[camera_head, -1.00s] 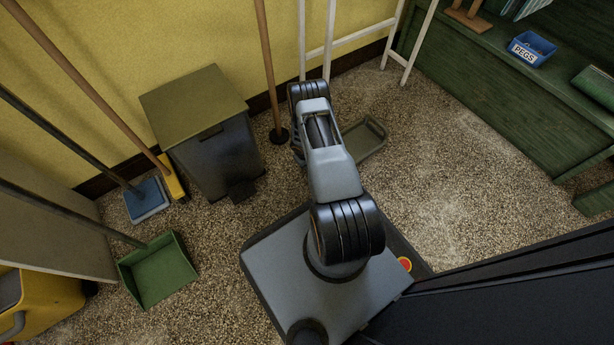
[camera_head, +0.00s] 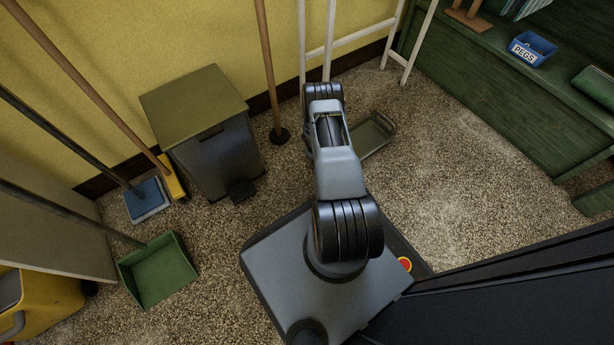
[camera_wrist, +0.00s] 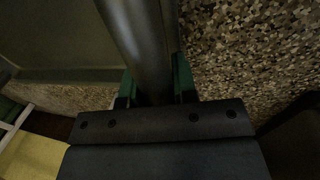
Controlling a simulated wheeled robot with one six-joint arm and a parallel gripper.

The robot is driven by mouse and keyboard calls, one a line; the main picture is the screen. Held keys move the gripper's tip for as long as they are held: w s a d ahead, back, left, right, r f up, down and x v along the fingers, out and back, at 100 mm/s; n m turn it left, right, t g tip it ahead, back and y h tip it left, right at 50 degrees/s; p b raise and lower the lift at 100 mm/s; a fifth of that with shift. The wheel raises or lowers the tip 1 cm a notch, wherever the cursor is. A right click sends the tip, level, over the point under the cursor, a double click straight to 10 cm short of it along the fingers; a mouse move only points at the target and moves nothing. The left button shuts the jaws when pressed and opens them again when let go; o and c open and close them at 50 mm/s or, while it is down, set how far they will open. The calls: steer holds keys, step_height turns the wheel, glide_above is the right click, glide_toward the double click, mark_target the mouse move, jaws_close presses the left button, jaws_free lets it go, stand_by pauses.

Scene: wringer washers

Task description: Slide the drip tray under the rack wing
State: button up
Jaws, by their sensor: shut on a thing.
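The drip tray (camera_head: 377,133) is a shallow grey-green tray lying on the speckled floor, partly hidden behind my arm in the head view. The wrist view shows its flat inside (camera_wrist: 50,40) at left. My gripper (camera_wrist: 154,88) has green-edged fingers shut on the tray's thick rounded rim, one finger on each side. The head view hides the gripper behind my arm. The white rack (camera_head: 345,40), with thin legs and bars, stands beyond the tray near the yellow wall. A bit of it shows at lower left in the wrist view (camera_wrist: 16,128).
A pedal bin (camera_head: 215,145) and a wooden pole (camera_head: 268,70) stand left of the tray. A green bench (camera_head: 500,90) with a blue peg box (camera_head: 531,49) is at right. A green dustpan (camera_head: 158,270) lies at left. Floor right of the tray is clear.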

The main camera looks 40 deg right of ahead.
steer(key=shift+d, duration=9.3)
steer(key=o, duration=0.9)
steer(key=shift+r, duration=0.1)
steer(key=shift+r+p, duration=2.45)
steer(key=shift+r, duration=0.5)
